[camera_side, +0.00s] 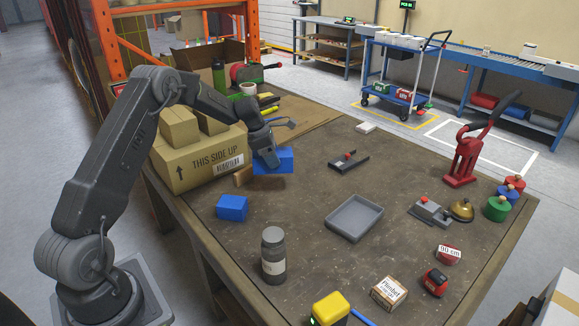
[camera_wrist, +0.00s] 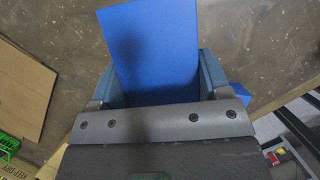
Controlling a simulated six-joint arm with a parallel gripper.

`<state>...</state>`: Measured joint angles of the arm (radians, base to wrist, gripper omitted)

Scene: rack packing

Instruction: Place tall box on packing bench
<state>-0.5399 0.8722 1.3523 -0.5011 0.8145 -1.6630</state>
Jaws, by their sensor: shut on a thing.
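A blue box (camera_side: 279,161) is between the fingers of my gripper (camera_side: 266,158), which is shut on it. In the wrist view the same blue box (camera_wrist: 152,45) fills the space between the two fingers of my gripper (camera_wrist: 158,80) and reaches out beyond them. The box is at or just above the brown bench (camera_side: 300,200); I cannot tell whether it touches. A second, smaller blue block (camera_side: 232,207) lies on the bench nearer the side camera, apart from my gripper. The underside of the held box is hidden.
A cardboard carton (camera_side: 195,162) with smaller boxes on top stands left of my gripper. A grey tray (camera_side: 354,218), a dark jar (camera_side: 273,254) and a black tool (camera_side: 348,162) are on the bench. Bare bench lies between them.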

